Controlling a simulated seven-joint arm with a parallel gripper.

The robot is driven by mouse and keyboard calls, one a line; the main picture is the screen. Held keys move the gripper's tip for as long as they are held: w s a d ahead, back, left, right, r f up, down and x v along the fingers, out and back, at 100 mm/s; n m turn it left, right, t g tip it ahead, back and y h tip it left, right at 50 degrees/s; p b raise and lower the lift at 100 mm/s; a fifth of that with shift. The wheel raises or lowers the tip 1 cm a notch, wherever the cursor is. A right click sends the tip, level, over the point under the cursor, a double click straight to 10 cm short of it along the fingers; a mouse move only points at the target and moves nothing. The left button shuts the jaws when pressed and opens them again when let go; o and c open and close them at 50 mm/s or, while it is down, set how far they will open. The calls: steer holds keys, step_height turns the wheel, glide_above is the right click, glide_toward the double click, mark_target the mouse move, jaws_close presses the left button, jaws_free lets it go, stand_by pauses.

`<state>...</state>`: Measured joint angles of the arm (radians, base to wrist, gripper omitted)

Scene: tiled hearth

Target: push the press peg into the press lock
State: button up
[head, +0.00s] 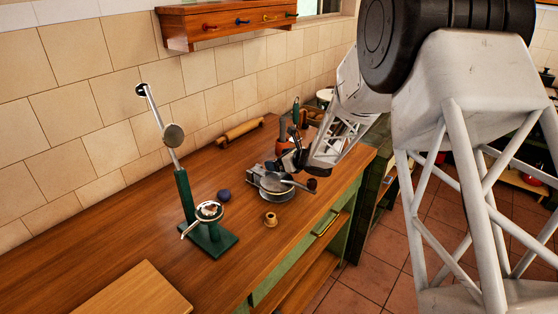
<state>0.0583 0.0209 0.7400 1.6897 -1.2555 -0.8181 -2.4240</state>
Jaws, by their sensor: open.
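A round metal press (274,187) lies on the wooden counter, near its front edge. It has a flat grey disc and a short dark handle end (312,184) on its right side. Which parts are its peg and its lock is too small to tell. My gripper (287,163) is open, just above and behind this press. Whether it touches the press cannot be told, and its fingertips are hard to make out. A second device, a green stand (183,205) with a raised metal lever and a small round bowl (209,211), stands to the left.
A small wooden cup (271,219) and a dark blue ball (223,195) lie between the two devices. A rolling pin (240,130) lies by the tiled wall. A cutting board (133,291) is at the front left. A shelf with drawers (225,22) hangs above.

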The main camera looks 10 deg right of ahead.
stand_by(0.8)
steer(key=shift+d, duration=0.1)
steer(key=v, duration=0.7)
steer(key=shift+s+d+r, duration=0.15)
steer(key=shift+s+r, duration=0.05)
steer(key=shift+r, duration=0.1)
stand_by(1.2)
